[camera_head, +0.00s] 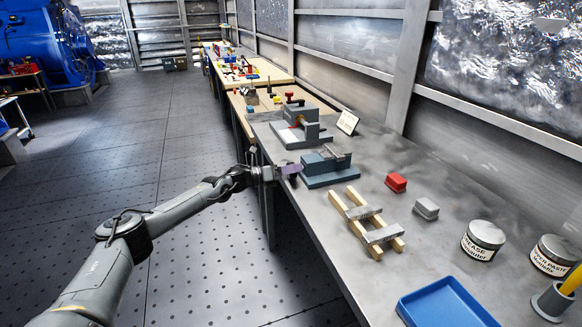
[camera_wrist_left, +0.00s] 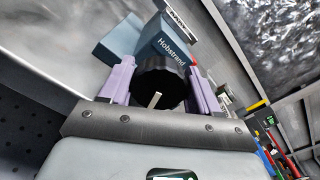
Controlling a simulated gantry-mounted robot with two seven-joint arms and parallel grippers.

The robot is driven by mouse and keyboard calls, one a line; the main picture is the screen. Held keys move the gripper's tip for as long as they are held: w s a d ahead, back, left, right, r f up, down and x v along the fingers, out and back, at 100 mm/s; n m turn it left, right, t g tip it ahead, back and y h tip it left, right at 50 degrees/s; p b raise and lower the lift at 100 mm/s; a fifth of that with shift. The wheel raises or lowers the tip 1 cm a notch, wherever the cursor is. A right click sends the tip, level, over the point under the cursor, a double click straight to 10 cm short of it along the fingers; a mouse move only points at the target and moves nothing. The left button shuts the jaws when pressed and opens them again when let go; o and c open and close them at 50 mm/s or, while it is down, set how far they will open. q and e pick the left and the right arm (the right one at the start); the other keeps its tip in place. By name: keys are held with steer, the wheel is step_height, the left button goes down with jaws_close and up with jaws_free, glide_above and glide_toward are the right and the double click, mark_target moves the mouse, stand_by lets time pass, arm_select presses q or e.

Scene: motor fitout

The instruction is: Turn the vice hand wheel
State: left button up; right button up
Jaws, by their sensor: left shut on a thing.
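The blue-grey vice (camera_head: 326,167) sits on the grey metal bench. Its body, lettered "Hobstrand", shows in the left wrist view (camera_wrist_left: 163,44). The black hand wheel (camera_wrist_left: 160,80) faces the left wrist camera, with a small pale tab across its lower middle. My left gripper (camera_head: 290,170) is at the vice's left end, over the bench's front edge. In the left wrist view its two purple fingers (camera_wrist_left: 160,86) stand on either side of the wheel and are shut on it. In the head view the wheel is mostly hidden by the fingers. My right gripper is not in view.
A second grey device (camera_head: 300,131) stands behind the vice. In front are wooden bars with metal pieces (camera_head: 367,220), a red block (camera_head: 396,182), a grey block (camera_head: 426,208), tins (camera_head: 482,240) and a blue tray (camera_head: 445,303). The floor left of the bench is clear.

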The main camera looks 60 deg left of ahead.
arm_select(q)
steer(key=shift+a+r+n, duration=0.1)
steer(key=shift+r+n, duration=0.05)
steer(key=shift+n, duration=0.35)
steer(key=o, duration=1)
